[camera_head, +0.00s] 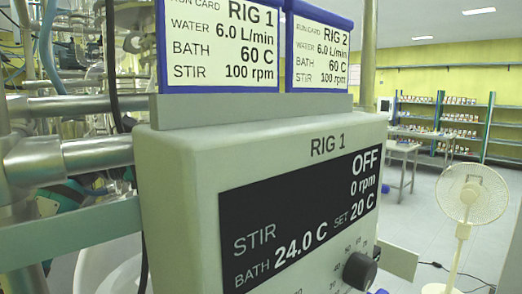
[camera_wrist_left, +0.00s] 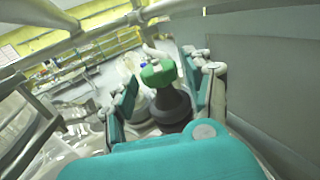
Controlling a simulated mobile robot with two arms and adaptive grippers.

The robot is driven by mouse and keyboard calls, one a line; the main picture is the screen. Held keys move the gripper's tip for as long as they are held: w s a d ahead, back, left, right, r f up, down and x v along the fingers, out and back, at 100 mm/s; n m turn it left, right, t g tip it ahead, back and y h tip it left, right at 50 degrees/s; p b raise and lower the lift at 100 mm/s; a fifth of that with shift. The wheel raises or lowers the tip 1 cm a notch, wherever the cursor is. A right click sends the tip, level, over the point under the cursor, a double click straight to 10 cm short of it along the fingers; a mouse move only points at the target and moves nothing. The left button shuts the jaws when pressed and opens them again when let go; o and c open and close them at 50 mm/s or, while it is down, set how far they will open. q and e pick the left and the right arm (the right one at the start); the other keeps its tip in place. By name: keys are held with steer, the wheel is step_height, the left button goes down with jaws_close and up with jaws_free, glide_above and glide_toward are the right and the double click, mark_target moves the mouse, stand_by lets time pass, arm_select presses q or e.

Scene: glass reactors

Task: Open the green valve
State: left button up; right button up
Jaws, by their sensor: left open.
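The green valve (camera_wrist_left: 158,73) shows in the left wrist view as a green handle on top of a dark grey, flared body. My left gripper (camera_wrist_left: 160,78) is open, with one teal finger pad to the left of the valve and one to the right. The handle appears between the pads, with gaps on both sides; I cannot tell how far in depth the fingers reach. In the head view, the valve is not identifiable behind the control box. My right gripper is in neither view.
In the head view, the RIG 1 control box (camera_head: 170,185) fills the middle and its display reads OFF. Two run cards (camera_head: 222,45) stand on top. Metal pipes (camera_head: 95,153) run at left. A white fan (camera_head: 470,195) stands on open floor at right.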

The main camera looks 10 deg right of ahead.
arm_select(q)
steer(key=shift+w+d+p, duration=0.65)
steer(key=shift+d+p, duration=0.25)
steer(key=shift+d, duration=0.1)
steer(key=shift+w+d+r+p, duration=0.1)
steer(key=shift+d+p, duration=0.35)
steer(key=shift+d, duration=0.55)
steer(key=d+p, duration=0.1)
steer(key=d, duration=0.3)
steer(key=shift+w+d+f+p, duration=0.25)
steer(key=shift+d+p, duration=0.05)
steer(key=shift+d, duration=0.2)
steer(key=shift+s, duration=0.1)
steer(key=shift+d, duration=0.1)
steer(key=c, duration=1)
steer(key=shift+d, duration=0.1)
jaws_close()
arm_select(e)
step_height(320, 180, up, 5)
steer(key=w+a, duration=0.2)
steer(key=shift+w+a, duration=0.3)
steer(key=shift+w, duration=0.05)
